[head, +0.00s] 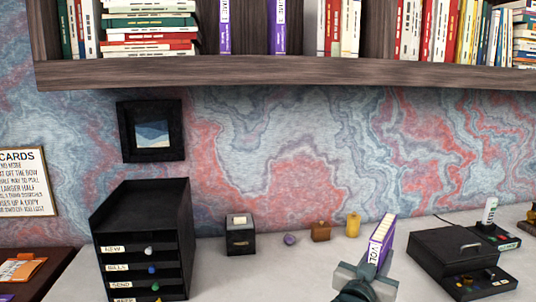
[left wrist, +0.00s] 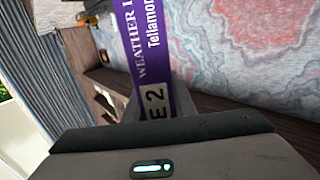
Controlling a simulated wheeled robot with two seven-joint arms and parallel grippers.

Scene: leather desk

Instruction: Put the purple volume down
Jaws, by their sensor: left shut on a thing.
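In the left wrist view the purple spine (left wrist: 150,45) fills the top middle, with "WEATHER", "Tellamor" and a white label ending in "E 2". The jaws hide its lower end, and I cannot tell how high it is above the desk (head: 300,270). Two more purple volumes stand apart on the shelf, one on the left (head: 225,27) and one on the right (head: 278,27). My right gripper is not in view.
The wooden shelf (head: 300,75) has a dark gap between the two standing purple volumes, and other books on both sides. On the desk are a black drawer unit (head: 145,240), a small black box (head: 240,238), several small objects at the back, and a black device (head: 455,262) at right.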

